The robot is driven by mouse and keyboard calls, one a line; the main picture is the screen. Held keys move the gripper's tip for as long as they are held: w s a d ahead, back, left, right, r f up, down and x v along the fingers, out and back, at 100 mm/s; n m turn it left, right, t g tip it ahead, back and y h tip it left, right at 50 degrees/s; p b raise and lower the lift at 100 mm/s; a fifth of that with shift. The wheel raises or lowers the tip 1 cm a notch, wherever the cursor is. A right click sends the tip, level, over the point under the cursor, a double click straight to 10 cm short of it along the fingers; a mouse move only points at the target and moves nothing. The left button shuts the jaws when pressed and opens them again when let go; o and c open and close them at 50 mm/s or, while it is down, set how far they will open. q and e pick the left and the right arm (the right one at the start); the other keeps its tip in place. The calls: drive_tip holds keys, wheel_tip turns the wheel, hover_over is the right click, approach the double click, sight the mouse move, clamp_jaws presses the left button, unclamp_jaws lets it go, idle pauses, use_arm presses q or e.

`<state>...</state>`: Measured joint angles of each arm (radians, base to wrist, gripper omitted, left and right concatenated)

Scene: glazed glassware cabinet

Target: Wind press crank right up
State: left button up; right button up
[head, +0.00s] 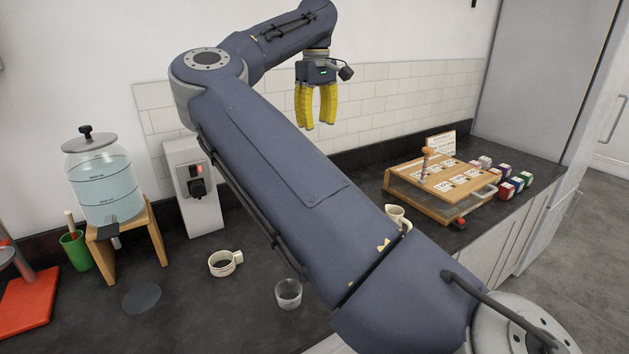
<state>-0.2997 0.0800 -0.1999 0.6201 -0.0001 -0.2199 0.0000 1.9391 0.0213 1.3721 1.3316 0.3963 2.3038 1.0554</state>
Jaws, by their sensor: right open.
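My right gripper (317,125) has two yellow fingers pointing down and apart, with nothing between them. It hangs high in front of the tiled wall, well above the counter. No part is clearly recognisable as a press crank. A red base (28,301) with part of a grey and red device on it is cut off by the left edge, far from the gripper. A wooden case (437,203) with an upright wooden-knobbed handle (426,165) stands at the right. My left gripper is not in view.
A water dispenser (101,185) on a wooden stand, a green cup (74,251) and a white machine (195,188) stand at the left. A white cup (223,263), a glass (288,294) and a cream jug (396,216) are nearer my arm. Several coloured blocks (507,190) lie right.

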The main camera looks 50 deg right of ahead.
wheel_tip(320, 180, down, 17)
drive_tip(key=m, duration=0.3)
drive_tip(key=shift+w+a+f, duration=0.1)
drive_tip(key=shift+a+f, duration=0.05)
drive_tip(key=shift+f, duration=0.05)
idle(0.5)
drive_tip(key=shift+c, duration=0.4)
clamp_jaws()
